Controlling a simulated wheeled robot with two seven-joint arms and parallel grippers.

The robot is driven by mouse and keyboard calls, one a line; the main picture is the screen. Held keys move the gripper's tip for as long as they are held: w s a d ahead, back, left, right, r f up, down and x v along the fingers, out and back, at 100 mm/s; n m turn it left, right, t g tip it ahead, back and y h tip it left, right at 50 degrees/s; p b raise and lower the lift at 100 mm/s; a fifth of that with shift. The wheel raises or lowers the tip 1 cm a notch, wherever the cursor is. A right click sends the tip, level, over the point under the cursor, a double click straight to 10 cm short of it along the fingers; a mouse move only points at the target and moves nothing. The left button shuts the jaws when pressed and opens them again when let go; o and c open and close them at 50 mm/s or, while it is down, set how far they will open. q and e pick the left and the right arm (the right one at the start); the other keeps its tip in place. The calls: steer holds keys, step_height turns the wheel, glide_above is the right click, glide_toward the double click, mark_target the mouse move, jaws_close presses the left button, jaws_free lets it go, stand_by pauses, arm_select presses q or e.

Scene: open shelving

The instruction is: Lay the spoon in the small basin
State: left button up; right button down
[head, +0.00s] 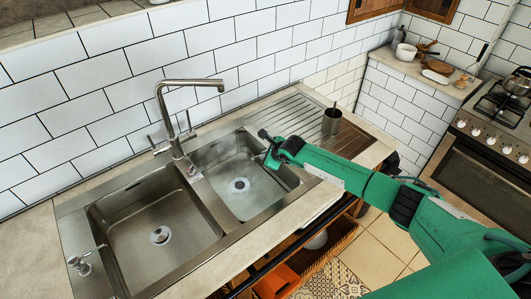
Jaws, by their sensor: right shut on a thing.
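The small basin (226,191) is the right-hand, narrower steel bowl of the sink, with a round drain in its floor. My right gripper (268,149) reaches in from the right and is over the right part of this basin. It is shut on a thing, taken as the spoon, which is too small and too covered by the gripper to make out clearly. I cannot tell whether it touches the basin. My left gripper is not in view.
A larger basin (153,211) lies to the left. A tall faucet (172,120) stands behind the divider. A stove (494,132) is at far right.

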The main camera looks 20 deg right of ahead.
step_height(320, 180, down, 13)
steer(key=b, duration=1)
steer(key=shift+f+b, duration=0.2)
steer(key=shift+b, duration=0.15)
steer(key=c, duration=1.5)
jaws_free()
steer(key=shift+o, duration=0.2)
steer(key=shift+s+r, duration=0.1)
steer(key=b+v, duration=0.2)
steer(key=v, duration=1.1)
steer(key=shift+s+r, duration=0.15)
steer(key=shift+s, duration=0.1)
